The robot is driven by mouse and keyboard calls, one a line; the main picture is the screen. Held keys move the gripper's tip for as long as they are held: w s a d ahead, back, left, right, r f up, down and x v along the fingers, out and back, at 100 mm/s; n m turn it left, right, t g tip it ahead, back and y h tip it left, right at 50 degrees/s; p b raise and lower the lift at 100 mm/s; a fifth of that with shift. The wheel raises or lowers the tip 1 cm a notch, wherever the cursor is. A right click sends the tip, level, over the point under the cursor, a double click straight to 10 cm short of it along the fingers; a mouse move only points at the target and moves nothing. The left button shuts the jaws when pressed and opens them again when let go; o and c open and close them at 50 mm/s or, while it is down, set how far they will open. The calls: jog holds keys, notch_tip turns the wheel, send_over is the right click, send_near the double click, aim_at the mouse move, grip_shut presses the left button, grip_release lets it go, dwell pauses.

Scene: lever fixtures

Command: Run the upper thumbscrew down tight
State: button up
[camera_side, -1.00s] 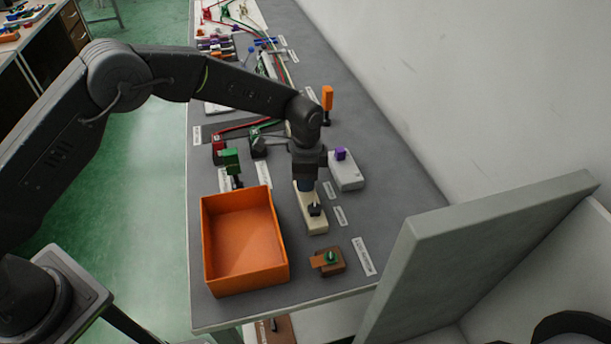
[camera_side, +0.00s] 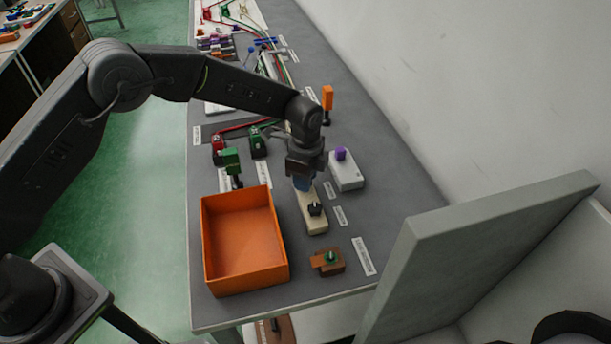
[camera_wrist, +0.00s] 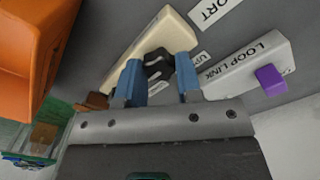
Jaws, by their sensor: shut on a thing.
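A long cream block (camera_side: 309,220) lies on the grey bench and also shows in the wrist view (camera_wrist: 183,32). One black thumbscrew (camera_side: 315,208) stands on its near part in the side view. My gripper (camera_side: 302,186) is over the far end of the block, pointing down. In the wrist view its two blue fingers (camera_wrist: 158,78) are shut on a black thumbscrew (camera_wrist: 157,58), one finger on each side. In the side view the fingers and wrist hide that held thumbscrew. How far its thread sits in the block cannot be seen.
An orange open box (camera_side: 245,285) stands left of the block. A pale block with a purple knob (camera_side: 341,154) lies close on the right. A brown block with a green knob (camera_side: 331,257) is nearer the front edge. A green-headed fixture (camera_side: 231,160) stands behind the box.

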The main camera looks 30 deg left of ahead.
jog(key=o, duration=0.9)
jog(key=shift+o, duration=0.2)
notch_tip(320, 180, up, 14)
dwell(0.4)
jog(key=s+a+r+n+t, duration=0.3)
jog(key=s+a+r+n, duration=0.4)
jog(key=s+a+r, duration=0.45)
jog(key=s+a+n+t, duration=0.1)
jog(key=s+n, duration=0.3)
jog(key=s, duration=0.5)
jog(key=s+a+n+t, duration=0.1)
jog(key=s+a+n, duration=0.3)
jog(key=s, duration=0.6)
jog(key=shift+a+n+t, duration=0.3)
jog(key=shift+a+n, duration=0.05)
jog(key=shift+n, duration=0.35)
